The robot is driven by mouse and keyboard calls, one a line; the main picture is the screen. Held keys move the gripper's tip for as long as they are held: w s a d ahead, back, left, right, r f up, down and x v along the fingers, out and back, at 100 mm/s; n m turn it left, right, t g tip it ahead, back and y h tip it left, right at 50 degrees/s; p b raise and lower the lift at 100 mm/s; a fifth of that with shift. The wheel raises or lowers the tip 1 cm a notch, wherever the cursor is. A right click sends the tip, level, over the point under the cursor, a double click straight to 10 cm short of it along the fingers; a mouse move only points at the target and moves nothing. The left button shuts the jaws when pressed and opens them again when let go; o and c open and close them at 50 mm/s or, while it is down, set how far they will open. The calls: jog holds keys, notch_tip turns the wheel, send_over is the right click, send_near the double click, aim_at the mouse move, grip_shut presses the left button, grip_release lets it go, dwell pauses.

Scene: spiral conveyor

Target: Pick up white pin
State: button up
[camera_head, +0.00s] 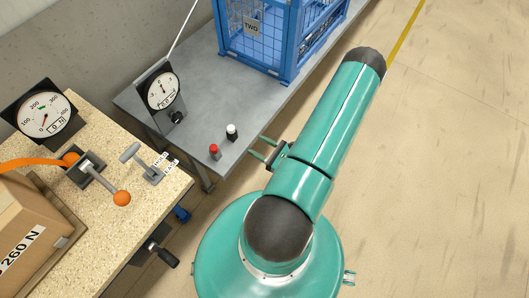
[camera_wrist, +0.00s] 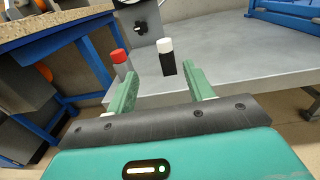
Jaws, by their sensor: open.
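The white pin (camera_head: 232,131) stands upright on the grey metal table, near its front edge. It has a white cap on a dark body, and it also shows in the wrist view (camera_wrist: 166,57). A red-capped pin (camera_head: 214,151) stands just to its left, and it too is in the wrist view (camera_wrist: 120,62). My gripper (camera_head: 265,148) is open and empty, at the table's front edge to the right of the pins. In the wrist view the open fingers (camera_wrist: 161,88) point toward the pins, with the white pin beyond and between them.
The grey table (camera_head: 200,92) holds a dial gauge (camera_head: 160,90) and a blue wire crate (camera_head: 262,45) marked TWO. A speckled workbench (camera_head: 108,210) at left carries another gauge (camera_head: 42,112), a lever with an orange knob (camera_head: 122,198) and a cardboard box (camera_head: 30,235). Floor at right is clear.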

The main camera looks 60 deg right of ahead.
aim_at(234, 130)
jog(key=shift+h, duration=0.3)
jog(key=w, duration=1.3)
jog(key=shift+w+d+f, duration=0.1)
jog(key=shift+w, duration=0.15)
grip_shut()
jog(key=shift+r, duration=3.05)
jog(key=shift+r, duration=0.1)
jog(key=shift+r, duration=1.95)
